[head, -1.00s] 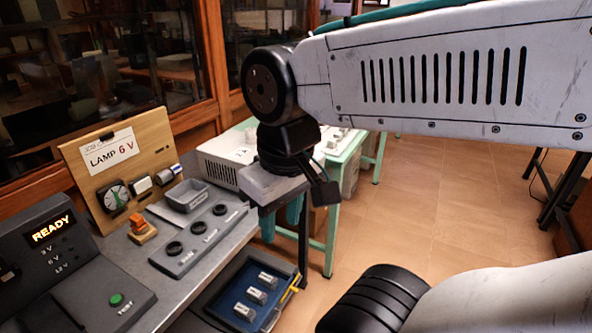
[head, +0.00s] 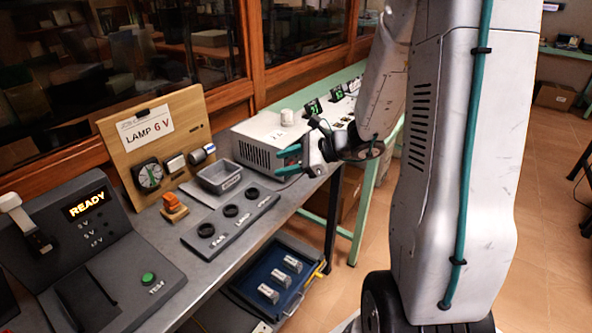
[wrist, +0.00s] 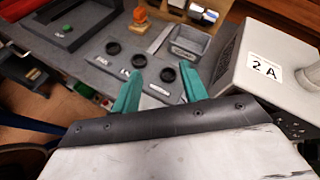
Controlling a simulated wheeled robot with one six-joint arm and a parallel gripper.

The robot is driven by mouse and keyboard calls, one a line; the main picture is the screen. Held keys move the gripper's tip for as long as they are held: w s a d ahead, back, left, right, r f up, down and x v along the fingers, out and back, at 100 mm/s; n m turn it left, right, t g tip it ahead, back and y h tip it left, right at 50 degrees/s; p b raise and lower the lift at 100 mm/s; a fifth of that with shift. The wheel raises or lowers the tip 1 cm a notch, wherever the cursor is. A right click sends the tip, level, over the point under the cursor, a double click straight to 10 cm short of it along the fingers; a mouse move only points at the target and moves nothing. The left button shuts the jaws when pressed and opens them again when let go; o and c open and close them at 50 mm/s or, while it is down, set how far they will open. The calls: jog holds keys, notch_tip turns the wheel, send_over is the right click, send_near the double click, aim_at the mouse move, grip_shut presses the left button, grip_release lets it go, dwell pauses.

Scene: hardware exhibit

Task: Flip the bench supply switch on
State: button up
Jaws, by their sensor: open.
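A white vented box (head: 265,145) stands on the bench to the right of the wooden board. It carries a "2 A" label, which shows in the wrist view (wrist: 266,68), and a round pale knob (head: 287,117) on top. Small panels with green digits (head: 313,107) stand behind it. I cannot make out a switch on it. My gripper (head: 282,162) is open and empty, its teal fingers pointing left, in front of the box in the head view. In the wrist view the gripper (wrist: 158,88) has its fingers apart over the row of black rings, left of the box.
A grey strip with black rings (head: 230,211), a grey tray (head: 219,177) and an orange block (head: 172,205) sit on the bench. The "LAMP 6 V" board (head: 150,150) stands behind. A tester reading "READY" (head: 86,204) is at left. A blue drawer (head: 262,272) is open below.

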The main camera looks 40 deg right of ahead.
jog(key=w+d+f+m+t+h, duration=0.2)
jog(key=d+f+m+t+h, duration=0.25)
jog(key=d+f+m, duration=0.6)
jog(key=shift+n+g, duration=0.45)
jog(key=shift+n, duration=0.4)
jog(key=w, duration=0.2)
jog(key=w+f, duration=0.1)
jog(key=w, duration=0.3)
jog(key=shift+w+a+f, duration=0.25)
